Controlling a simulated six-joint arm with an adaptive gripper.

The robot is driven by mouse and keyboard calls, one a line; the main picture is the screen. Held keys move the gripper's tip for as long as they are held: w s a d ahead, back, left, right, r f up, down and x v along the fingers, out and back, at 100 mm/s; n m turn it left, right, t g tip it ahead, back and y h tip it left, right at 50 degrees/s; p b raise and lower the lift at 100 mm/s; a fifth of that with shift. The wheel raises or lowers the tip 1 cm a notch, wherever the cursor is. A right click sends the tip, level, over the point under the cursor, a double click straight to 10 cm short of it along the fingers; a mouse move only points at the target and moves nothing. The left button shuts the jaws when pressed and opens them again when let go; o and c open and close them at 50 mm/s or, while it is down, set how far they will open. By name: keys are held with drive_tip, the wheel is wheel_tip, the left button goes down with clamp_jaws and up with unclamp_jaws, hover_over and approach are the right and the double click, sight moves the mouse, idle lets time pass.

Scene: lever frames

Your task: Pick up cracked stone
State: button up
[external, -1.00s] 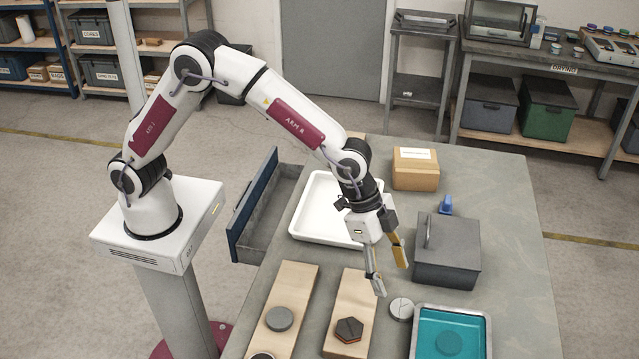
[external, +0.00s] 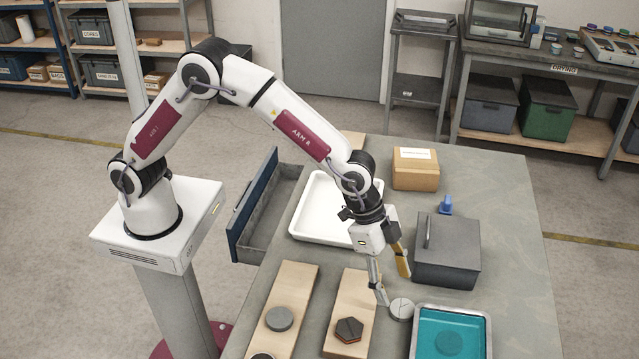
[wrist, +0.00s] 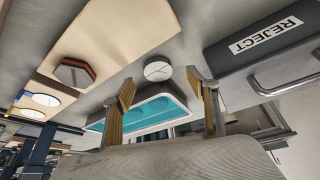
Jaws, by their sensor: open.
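The cracked stone (external: 401,309) is a light grey disc with dark lines across its top. It lies flat on the table between a wooden board and the teal tray. It also shows in the wrist view (wrist: 158,71), just beyond and between my fingertips. My gripper (external: 394,290) is open and empty, above and slightly behind the stone in the external view. In the wrist view my gripper (wrist: 168,88) shows both fingers with yellow-brown pads spread apart. I see no contact with the stone.
A teal-filled tray (external: 418,350) stands right of the stone. A grey lidded box (external: 447,255), labelled REJECT in the wrist view (wrist: 262,32), is close to my gripper. Wooden boards (external: 345,290) carry a dark hexagonal piece (external: 349,330) and a grey disc (external: 279,319). A white tray (external: 308,215) lies behind.

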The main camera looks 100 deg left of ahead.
sight(402, 308)
drive_tip(key=shift+f, duration=0.1)
drive_tip(key=shift+w+d+f, duration=0.25)
drive_tip(key=shift+w+f, duration=0.05)
drive_tip(key=shift+f, duration=0.2)
drive_tip(key=shift+w+d+f, duration=0.25)
drive_tip(key=shift+w+f, duration=0.05)
drive_tip(key=shift+f, duration=0.2)
drive_tip(key=shift+x, duration=1.3)
drive_tip(key=c, duration=1.2)
